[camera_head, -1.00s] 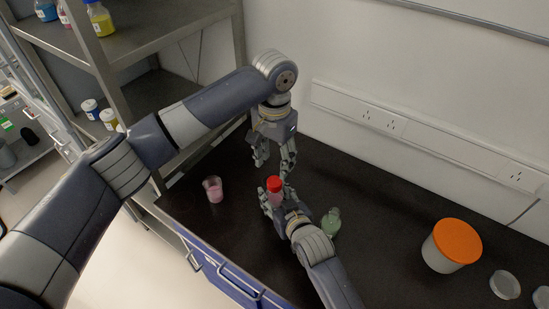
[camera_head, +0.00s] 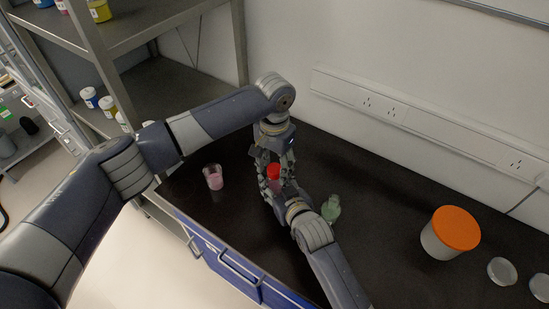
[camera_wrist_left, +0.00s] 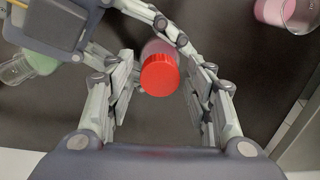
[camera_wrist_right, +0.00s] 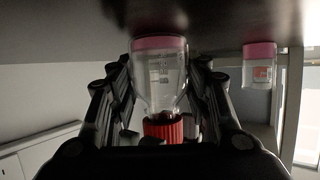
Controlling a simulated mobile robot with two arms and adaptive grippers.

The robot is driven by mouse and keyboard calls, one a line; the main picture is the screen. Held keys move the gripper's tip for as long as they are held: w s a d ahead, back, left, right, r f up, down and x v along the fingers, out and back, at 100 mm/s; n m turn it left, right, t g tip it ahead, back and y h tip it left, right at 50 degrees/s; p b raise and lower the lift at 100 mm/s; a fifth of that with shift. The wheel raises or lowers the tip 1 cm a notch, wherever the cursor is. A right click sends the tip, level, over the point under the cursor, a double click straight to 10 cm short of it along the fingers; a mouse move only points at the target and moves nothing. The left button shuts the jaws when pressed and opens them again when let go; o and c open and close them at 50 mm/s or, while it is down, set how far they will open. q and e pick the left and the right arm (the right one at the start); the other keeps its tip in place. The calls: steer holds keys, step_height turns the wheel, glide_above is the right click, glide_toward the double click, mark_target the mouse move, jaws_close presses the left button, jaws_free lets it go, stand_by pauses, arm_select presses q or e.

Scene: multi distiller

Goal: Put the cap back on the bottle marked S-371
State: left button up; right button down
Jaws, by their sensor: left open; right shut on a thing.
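A clear bottle (camera_wrist_right: 159,75) with pink liquid stands in my right gripper (camera_head: 279,190), which is shut on its body over the bench. A red cap (camera_head: 273,171) sits at the bottle's mouth; whether it is screwed tight I cannot tell. The cap shows from above in the left wrist view (camera_wrist_left: 160,75) and, upside down, in the right wrist view (camera_wrist_right: 163,128). My left gripper (camera_wrist_left: 158,82) is open above the bottle, its fingers on either side of the cap with gaps. No S-371 label is readable.
A beaker of pink liquid (camera_head: 213,177) stands to the left on the dark bench. A green flask (camera_head: 331,208) stands close to my right wrist. A white tub with an orange lid (camera_head: 455,230) and clear dishes (camera_head: 502,271) are at the right. A metal shelf (camera_head: 165,90) rises at the left.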

arm_select(q)
steer(key=shift+f, duration=0.1)
steer(key=c, duration=1.1)
steer(key=shift+c, duration=0.2)
steer(key=o, duration=1.3)
steer(key=shift+c, duration=0.2)
step_height(320, 180, up, 12)
arm_select(e)
steer(key=c, duration=0.8)
jaws_free()
